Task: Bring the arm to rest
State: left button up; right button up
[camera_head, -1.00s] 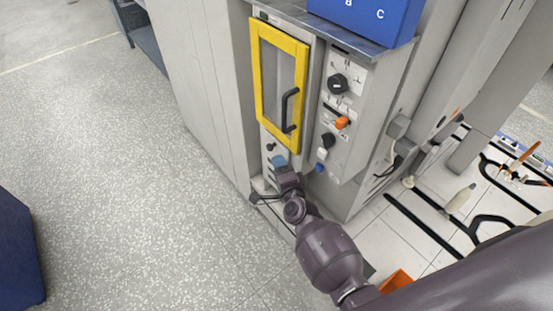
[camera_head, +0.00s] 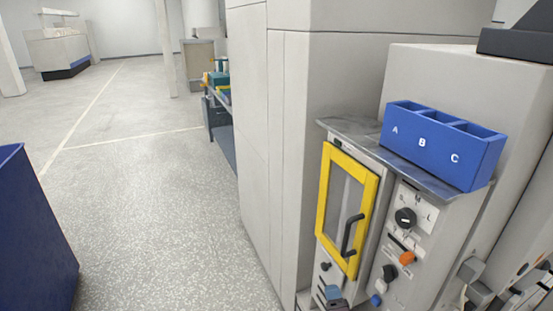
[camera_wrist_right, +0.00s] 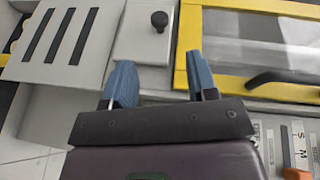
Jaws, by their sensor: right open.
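My right gripper (camera_head: 333,293) shows only as a small blue tip and dark part at the bottom edge of the head view, in front of the machine's lower panel. In the right wrist view its two blue fingers (camera_wrist_right: 162,82) are spread apart with nothing between them. A black knob (camera_wrist_right: 159,21) on a pale panel lies beyond the fingertips. The yellow-framed door (camera_head: 322,205) looks shut, with a black handle (camera_head: 352,236); its frame also shows in the right wrist view (camera_wrist_right: 181,70), right of the fingers. My left gripper is out of view.
A blue tray (camera_head: 421,158) with compartments marked A, B and C sits on the machine's metal top. A control panel (camera_head: 424,210) with knobs is right of the door. Tall cabinets (camera_head: 262,130) stand behind. A blue bin (camera_head: 30,240) is at left; the floor between is clear.

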jog(key=s+d+r+n+g+y, duration=0.2)
jog(key=s+r+n, duration=0.3)
jog(key=n, duration=0.8)
jog(key=s+d+f+n+g+h, duration=0.1)
jog(key=s+d+f+n, duration=0.1)
jog(key=s, duration=0.9)
jog(key=s+d+f+n+g+h, duration=0.1)
jog(key=s+d, duration=0.4)
jog(key=s, duration=0.6)
notch_tip(320, 180, down, 3)
jog(key=shift+r+n+g, duration=0.1)
jog(key=shift+n+g, duration=0.4)
jog(key=shift+g, duration=0.3)
jog(key=shift+d, duration=0.1)
